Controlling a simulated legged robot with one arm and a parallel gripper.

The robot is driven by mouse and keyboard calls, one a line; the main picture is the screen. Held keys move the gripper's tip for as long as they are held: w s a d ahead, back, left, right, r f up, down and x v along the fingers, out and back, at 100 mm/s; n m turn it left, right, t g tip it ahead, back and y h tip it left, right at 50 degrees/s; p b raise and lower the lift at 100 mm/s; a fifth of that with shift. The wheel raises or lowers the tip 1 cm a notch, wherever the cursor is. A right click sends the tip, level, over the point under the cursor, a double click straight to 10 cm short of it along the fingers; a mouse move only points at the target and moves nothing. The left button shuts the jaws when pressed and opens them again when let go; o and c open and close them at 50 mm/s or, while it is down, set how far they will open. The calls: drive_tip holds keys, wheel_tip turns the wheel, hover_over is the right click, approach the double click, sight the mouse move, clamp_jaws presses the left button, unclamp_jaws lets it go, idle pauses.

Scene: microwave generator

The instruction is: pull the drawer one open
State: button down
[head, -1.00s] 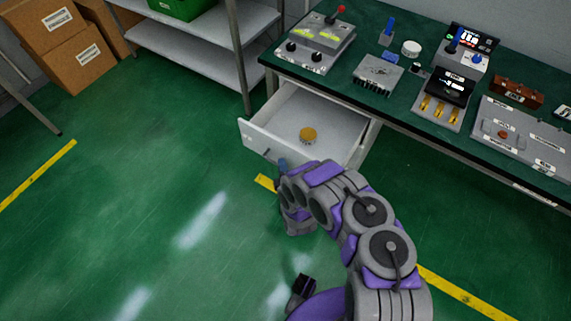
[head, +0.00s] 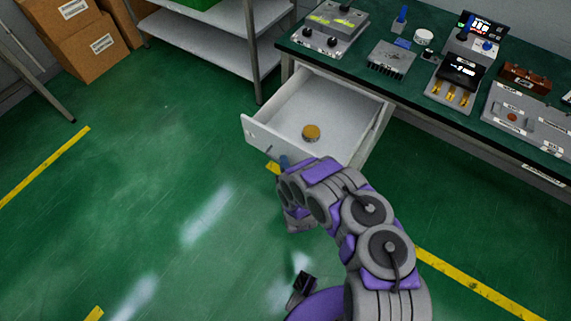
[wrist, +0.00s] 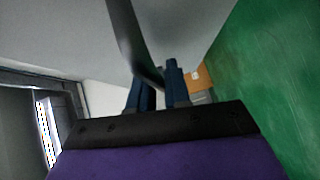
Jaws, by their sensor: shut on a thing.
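The drawer (head: 312,112) under the green-topped bench is pulled well out in the head view, with its inside showing. A round brass-coloured piece (head: 311,132) lies on its floor. My gripper (head: 284,162) is at the drawer's front panel (head: 258,137), partly hidden by my own arm. In the wrist view the blue fingers of my gripper (wrist: 155,88) are closed around the grey drawer handle (wrist: 133,45), close against the pale drawer front.
The green bench (head: 405,80) holds control boxes and other electrical parts. A grey shelf (head: 215,50) and cardboard boxes (head: 75,35) stand at the upper left. Green floor (head: 130,190) with yellow lines is clear at left.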

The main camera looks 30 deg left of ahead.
drive_tip(key=c, duration=1.5)
unclamp_jaws()
drive_tip(key=shift+s+a, duration=0.25)
drive_tip(key=shift+a, duration=0.15)
drive_tip(key=shift+o, duration=1.4)
drive_tip(key=shift+w+a+f, duration=0.15)
drive_tip(key=shift+a+f, duration=0.1)
drive_tip(key=shift+a, duration=0.1)
drive_tip(key=shift+d+r, duration=0.15)
drive_tip(key=shift+d, duration=0.25)
drive_tip(key=p+v, duration=0.4)
drive_tip(key=v, duration=1.2)
drive_tip(key=shift+s+p, duration=0.35)
drive_tip(key=shift+p, duration=0.05)
drive_tip(key=shift+d, duration=0.15)
drive_tip(key=shift+s, duration=0.1)
